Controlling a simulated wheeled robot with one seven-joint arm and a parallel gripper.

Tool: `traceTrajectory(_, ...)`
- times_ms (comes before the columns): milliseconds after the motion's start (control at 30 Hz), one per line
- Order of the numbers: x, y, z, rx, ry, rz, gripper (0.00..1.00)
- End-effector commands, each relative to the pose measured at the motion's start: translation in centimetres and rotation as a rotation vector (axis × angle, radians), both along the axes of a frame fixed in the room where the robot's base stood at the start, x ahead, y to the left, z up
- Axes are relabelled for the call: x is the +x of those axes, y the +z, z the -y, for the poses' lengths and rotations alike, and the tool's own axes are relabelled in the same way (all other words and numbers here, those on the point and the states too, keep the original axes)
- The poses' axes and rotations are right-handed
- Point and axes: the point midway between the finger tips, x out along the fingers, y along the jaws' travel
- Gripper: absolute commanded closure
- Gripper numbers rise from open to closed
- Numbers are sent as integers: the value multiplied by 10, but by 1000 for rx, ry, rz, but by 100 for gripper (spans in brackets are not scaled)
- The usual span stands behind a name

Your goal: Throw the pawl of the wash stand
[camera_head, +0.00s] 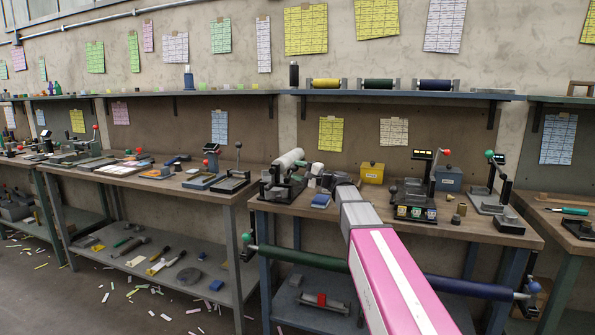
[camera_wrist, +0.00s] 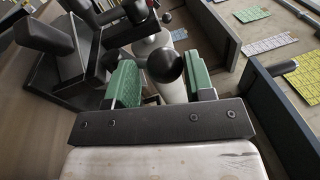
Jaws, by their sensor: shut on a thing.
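A dark stand with a white roll (camera_head: 290,160) is at the left end of the middle bench; I take it for the wash stand. My gripper is at its right side in the head view, its fingers too small to make out there. In the wrist view my gripper (camera_wrist: 162,78) has its green-padded fingers on either side of a black ball knob (camera_wrist: 165,64) and is shut on it. The white roll (camera_wrist: 152,48) lies just behind the knob. I cannot see clearly how the knob joins the pawl; the lever below it is mostly hidden.
On the same bench stand a yellow box (camera_head: 372,173), a black device with coloured labels (camera_head: 413,196), a blue box (camera_head: 448,179) and a lever press (camera_head: 490,200). A shelf (camera_head: 400,95) with coloured rolls runs above. My arm crosses the bench front.

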Motion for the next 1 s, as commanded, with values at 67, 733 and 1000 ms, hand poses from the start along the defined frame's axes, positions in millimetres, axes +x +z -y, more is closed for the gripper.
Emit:
traceTrajectory(67, 0, -2, -2, 6, 5, 0, 94)
traceTrajectory(733, 0, -1, -1, 10, 3, 1, 25)
traceTrajectory(1000, -7, -4, 12, 11, 0, 1, 25)
